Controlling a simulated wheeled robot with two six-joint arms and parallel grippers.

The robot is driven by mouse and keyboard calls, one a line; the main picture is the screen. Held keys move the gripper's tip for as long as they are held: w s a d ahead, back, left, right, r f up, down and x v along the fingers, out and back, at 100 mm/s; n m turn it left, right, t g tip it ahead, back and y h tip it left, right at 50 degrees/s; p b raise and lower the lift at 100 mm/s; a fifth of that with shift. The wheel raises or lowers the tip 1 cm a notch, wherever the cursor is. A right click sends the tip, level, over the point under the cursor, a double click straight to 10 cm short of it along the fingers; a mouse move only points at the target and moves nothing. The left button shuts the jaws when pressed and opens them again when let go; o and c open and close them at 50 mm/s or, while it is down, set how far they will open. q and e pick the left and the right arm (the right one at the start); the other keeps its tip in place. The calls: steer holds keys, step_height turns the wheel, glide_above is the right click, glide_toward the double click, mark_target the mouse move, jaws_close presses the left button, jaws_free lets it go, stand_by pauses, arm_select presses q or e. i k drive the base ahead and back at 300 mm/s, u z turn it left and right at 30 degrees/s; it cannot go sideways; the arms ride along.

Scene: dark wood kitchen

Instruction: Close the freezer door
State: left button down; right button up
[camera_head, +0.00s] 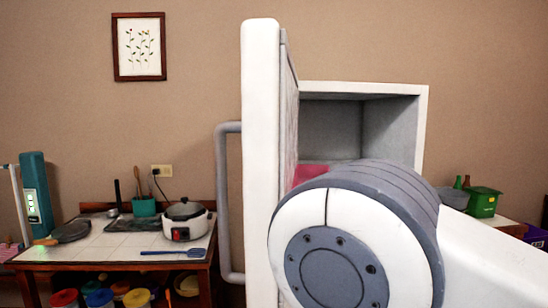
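The white freezer door (260,160) stands open, seen nearly edge-on in the middle of the view. Its grey bar handle (223,200) is on the door's left side. The freezer body (363,88) is behind and to the right, with its grey interior showing. Something pinkish-red (308,173) shows low in the opening, partly hidden. A large white and grey joint of my arm, coming in from the right, covers the lower part of the freezer and overlaps the door's edge; I cannot tell whether it touches. Neither gripper shows.
A tiled side table (120,241) at the left holds a white rice cooker (186,219), a teal utensil pot (144,206) and a blue spatula (172,252), with colored containers below. A teal upright object (36,190) stands far left. A green box (483,202) is at the right.

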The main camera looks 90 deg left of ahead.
mark_target(268, 127)
steer(key=k, duration=0.6)
steer(key=u, duration=1.5)
steer(key=k, duration=0.35)
steer(key=u, duration=0.9)
